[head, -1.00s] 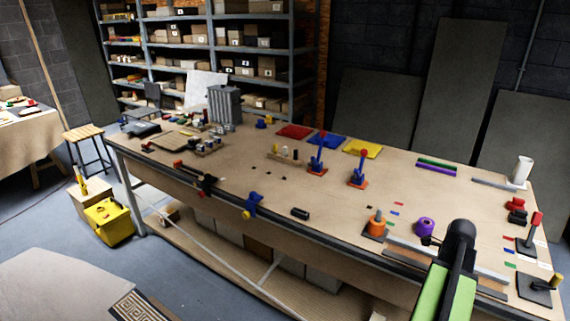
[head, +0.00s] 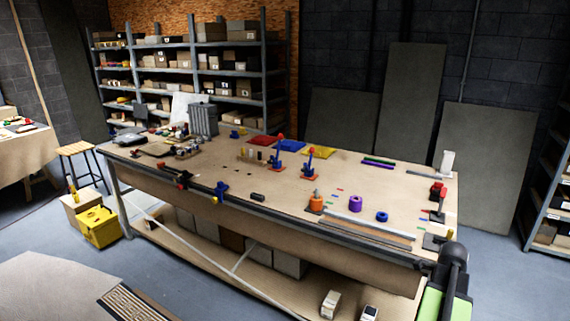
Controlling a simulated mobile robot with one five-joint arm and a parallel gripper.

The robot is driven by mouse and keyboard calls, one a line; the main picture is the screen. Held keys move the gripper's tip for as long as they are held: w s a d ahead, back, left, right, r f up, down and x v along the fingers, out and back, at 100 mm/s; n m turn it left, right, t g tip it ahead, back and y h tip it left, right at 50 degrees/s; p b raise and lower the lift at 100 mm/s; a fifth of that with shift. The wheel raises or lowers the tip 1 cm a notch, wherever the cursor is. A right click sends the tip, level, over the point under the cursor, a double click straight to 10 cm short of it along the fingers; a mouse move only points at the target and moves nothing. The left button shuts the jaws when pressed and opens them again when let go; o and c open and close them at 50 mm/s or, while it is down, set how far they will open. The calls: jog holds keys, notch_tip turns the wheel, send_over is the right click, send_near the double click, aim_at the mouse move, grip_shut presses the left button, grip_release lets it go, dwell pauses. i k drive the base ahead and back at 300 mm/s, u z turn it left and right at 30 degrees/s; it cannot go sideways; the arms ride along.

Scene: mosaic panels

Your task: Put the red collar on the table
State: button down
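At the right end of the long workbench (head: 215,165) a small red piece (head: 438,187) stands near a dark base; it may be the red collar, but it is too small to tell. A purple collar (head: 355,203) and a blue ring (head: 382,216) lie to its left on the bench. An orange collar (head: 316,204) sits on a dark base around a grey post. My black and green arm shows at the lower right, in front of the bench's right end. My gripper's fingers cannot be made out, nor whether they hold anything.
Two blue stands on orange bases (head: 308,164) are mid-bench. Long grey strips (head: 370,232) lie along the front right edge. A yellow bin (head: 98,227) and a stool (head: 78,160) stand at left. Floor (head: 500,260) is clear right of the bench, before a shelf (head: 555,190).

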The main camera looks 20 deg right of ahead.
aim_at(287, 201)
jog(key=u, duration=0.4)
jog(key=i, duration=1.8)
jog(key=z, duration=0.35)
